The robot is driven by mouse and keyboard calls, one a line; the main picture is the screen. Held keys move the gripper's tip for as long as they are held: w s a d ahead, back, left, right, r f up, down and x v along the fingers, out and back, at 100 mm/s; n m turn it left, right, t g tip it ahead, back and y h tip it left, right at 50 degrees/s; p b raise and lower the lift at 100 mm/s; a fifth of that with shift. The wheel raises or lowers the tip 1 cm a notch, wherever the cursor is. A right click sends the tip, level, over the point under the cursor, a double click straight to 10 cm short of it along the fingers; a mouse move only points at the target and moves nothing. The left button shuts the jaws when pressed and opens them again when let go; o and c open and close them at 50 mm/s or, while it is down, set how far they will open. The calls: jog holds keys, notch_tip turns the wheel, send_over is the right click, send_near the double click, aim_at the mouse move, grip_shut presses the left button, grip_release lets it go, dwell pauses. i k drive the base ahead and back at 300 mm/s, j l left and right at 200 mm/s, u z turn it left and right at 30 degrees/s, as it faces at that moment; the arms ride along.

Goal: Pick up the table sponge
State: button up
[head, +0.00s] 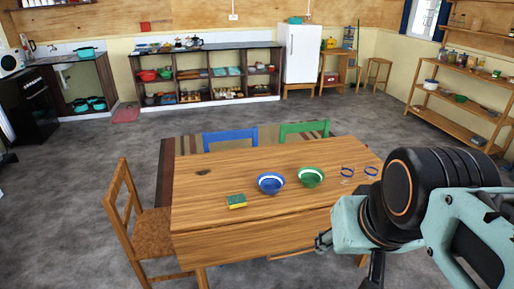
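The sponge (236,202), yellow with a green side, lies on the wooden table (210,222), left of the blue bowl. My arm comes in from the right edge and ends low at the table's front right. Part of my gripper (323,242) shows there, in front of the table edge and well to the right of the sponge, apart from it. Its fingers are mostly hidden, so I cannot tell whether it is open or shut.
A blue bowl (271,183), a green bowl (311,177) and two glasses (347,172) stand on the table right of the sponge. A wooden chair (138,216) is at the left, with blue (230,139) and green (304,131) chairs behind.

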aim_at(236, 201)
jog(key=i+u, duration=0.3)
jog(key=i, duration=0.15)
jog(key=i+l+u, duration=0.35)
jog(key=i+u, duration=0.25)
jog(key=u, duration=0.15)
jog(key=i+u, duration=0.25)
jog(key=u, duration=0.15)
jog(key=i+l+z, duration=0.15)
jog(key=l+z, duration=0.2)
jog(key=i+l, duration=0.05)
